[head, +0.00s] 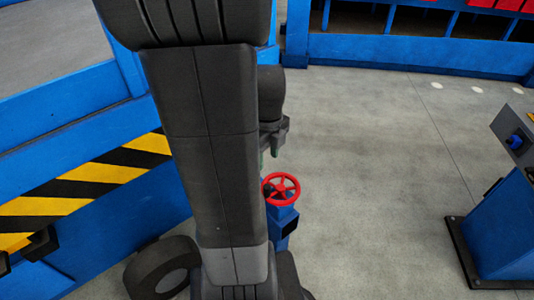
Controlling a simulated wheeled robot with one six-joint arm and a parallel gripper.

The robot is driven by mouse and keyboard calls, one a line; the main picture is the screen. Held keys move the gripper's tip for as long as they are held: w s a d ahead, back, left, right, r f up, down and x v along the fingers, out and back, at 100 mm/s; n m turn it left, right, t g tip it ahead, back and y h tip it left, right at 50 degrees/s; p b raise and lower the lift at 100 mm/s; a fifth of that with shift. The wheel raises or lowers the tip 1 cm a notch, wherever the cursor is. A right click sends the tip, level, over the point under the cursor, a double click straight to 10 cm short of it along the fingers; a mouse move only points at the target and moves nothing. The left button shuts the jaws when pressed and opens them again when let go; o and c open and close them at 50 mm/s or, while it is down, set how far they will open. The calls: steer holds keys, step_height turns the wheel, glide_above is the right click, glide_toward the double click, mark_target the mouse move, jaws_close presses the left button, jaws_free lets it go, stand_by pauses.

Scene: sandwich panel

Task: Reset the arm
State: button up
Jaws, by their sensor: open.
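My dark grey arm (210,130) runs down the left-centre of the head view, from the top edge to the bottom. My gripper (269,152) shows beside the arm's right edge, below a dark wrist part, and points downward. Its fingers are partly hidden behind the arm; they are open, and I see nothing held between them. In the picture it is just above a red handwheel (283,189); their distance in depth is hard to tell.
The handwheel is on a blue stand (284,222). A blue wall with yellow-black stripes (88,180) is at left. A blue console (505,225) stands at right, and blue shelving (420,55) at the back. Grey floor (375,180) between them is clear.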

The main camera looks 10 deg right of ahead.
step_height(320, 180, down, 14)
steer(key=b, duration=0.3)
steer(key=shift+b, duration=0.3)
steer(key=shift+r, duration=0.2)
stand_by(0.3)
